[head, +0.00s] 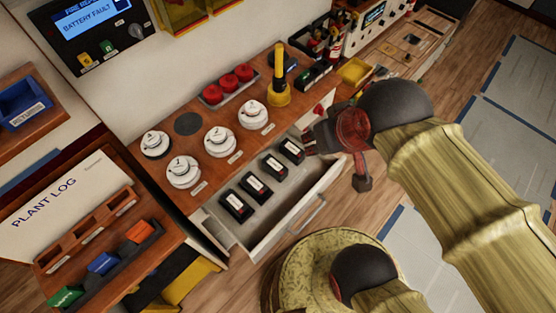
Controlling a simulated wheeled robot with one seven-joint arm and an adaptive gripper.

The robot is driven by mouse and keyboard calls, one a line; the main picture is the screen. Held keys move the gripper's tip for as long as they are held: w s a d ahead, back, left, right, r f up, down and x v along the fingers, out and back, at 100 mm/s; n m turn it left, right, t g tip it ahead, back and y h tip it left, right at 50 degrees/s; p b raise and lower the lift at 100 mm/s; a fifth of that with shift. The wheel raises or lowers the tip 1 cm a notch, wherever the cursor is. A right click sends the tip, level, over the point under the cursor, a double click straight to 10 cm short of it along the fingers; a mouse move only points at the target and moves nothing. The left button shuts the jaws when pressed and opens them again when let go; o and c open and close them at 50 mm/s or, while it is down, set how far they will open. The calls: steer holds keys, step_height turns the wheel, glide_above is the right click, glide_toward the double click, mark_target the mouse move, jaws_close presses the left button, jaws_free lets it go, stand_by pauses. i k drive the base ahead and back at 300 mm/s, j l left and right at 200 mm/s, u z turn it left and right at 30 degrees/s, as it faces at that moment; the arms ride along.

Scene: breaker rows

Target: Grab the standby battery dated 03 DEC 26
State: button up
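Several black batteries with white labels lie in a row in an open pale drawer (262,238): a front-left one (237,207), two middle ones (257,187) (273,167), and a far-right one (292,150). The dates on their labels are too small to read, so I cannot tell which is dated 03 DEC 26. My gripper (311,141) is at the drawer's far right end, beside the far-right battery. I cannot tell whether it touches that battery. Its fingers are small and dark, partly hidden by its own body.
Above the drawer, the wooden bench holds white round detectors (220,140), red domes (226,83) and a tall yellow tool (279,88). A panel (92,25) reads BATTERY FAULT. At left are a PLANT LOG board (50,203) and a blue RETURNS tray (22,101).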

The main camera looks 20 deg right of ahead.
mark_target(240, 207)
steer(key=u, duration=0.35)
steer(key=k+u, duration=0.15)
steer(key=u, duration=0.5)
steer(key=k+l, duration=0.05)
steer(key=k, duration=0.05)
